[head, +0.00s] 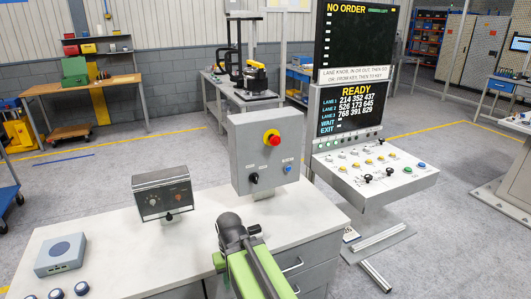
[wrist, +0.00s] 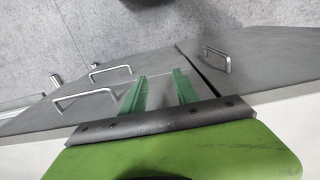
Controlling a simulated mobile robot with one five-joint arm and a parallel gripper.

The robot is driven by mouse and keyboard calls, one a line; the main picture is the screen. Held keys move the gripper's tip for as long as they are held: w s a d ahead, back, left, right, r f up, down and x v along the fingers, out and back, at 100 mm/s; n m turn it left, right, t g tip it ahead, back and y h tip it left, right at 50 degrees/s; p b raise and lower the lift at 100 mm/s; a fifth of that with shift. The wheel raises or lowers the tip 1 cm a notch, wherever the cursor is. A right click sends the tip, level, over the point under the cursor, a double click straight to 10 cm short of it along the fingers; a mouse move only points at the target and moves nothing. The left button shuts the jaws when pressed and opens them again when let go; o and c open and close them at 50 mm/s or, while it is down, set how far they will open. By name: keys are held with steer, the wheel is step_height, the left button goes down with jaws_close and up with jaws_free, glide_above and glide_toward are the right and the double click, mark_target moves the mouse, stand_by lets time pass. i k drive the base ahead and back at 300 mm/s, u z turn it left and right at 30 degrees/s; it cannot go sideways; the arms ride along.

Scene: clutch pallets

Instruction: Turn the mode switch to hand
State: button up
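A grey control box (head: 266,152) stands on the white bench. It carries a red mushroom button (head: 272,139) on a yellow ring, a black knob (head: 253,178) at lower left that looks like the mode switch, and a blue button (head: 288,168). The knob's label and pointer direction are too small to read. My green arm reaches in from the bottom of the head view, in front of and below the box. In the wrist view my gripper (wrist: 160,85) has two green fingers spread apart with nothing between them. The gripper is apart from the box, over the drawer fronts.
A sloped console (head: 375,170) with display screens stands at right. Drawer handles (wrist: 86,99) stick out below the bench edge.

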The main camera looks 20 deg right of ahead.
mark_target(254, 177)
steer(key=z, duration=0.95)
steer(key=k, duration=0.4)
steer(key=u, duration=2.65)
